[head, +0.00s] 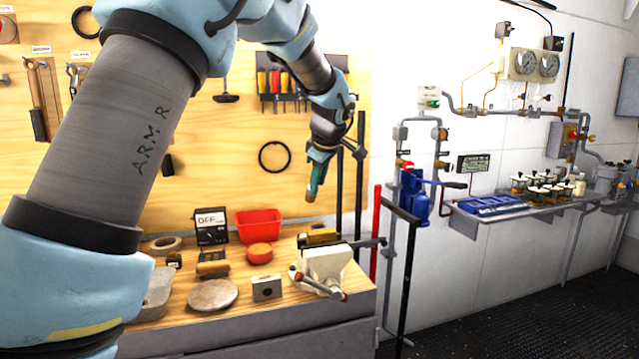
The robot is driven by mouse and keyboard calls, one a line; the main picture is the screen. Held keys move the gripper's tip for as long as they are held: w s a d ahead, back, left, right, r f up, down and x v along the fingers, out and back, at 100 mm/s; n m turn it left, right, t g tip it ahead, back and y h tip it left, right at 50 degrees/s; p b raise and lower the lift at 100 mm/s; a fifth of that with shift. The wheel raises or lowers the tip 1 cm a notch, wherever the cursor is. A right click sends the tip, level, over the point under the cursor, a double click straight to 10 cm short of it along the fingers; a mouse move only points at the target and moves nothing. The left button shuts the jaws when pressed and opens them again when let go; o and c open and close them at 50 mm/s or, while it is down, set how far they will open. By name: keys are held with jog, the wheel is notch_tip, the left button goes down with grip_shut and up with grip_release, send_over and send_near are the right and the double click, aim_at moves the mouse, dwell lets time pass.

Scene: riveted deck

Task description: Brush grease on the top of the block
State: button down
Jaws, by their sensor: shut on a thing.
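My gripper (321,157) hangs above the right part of the workbench, pointing down. It is shut on a small brush (317,181) with a teal body and a tan lower end. The brush tip points down and is in the air, well above the bench. A grey metal block (267,289) with a dark round hole in its front face sits near the bench's front edge, below and left of the brush. A round red tin (259,253) with an orange-looking top stands behind the block. I cannot tell whether it holds grease, or whether grease is on the block.
A cream vise (325,268) stands right of the block. A round grey disc (212,295) lies left of it. A red bin (259,226) and a black box marked OFF (211,227) stand at the back. Upright dark poles and a red post (376,232) rise near the bench's right end.

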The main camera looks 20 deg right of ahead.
dwell(0.5)
jog(key=shift+f+b, duration=0.35)
jog(key=shift+b, duration=0.25)
jog(key=shift+r, duration=0.1)
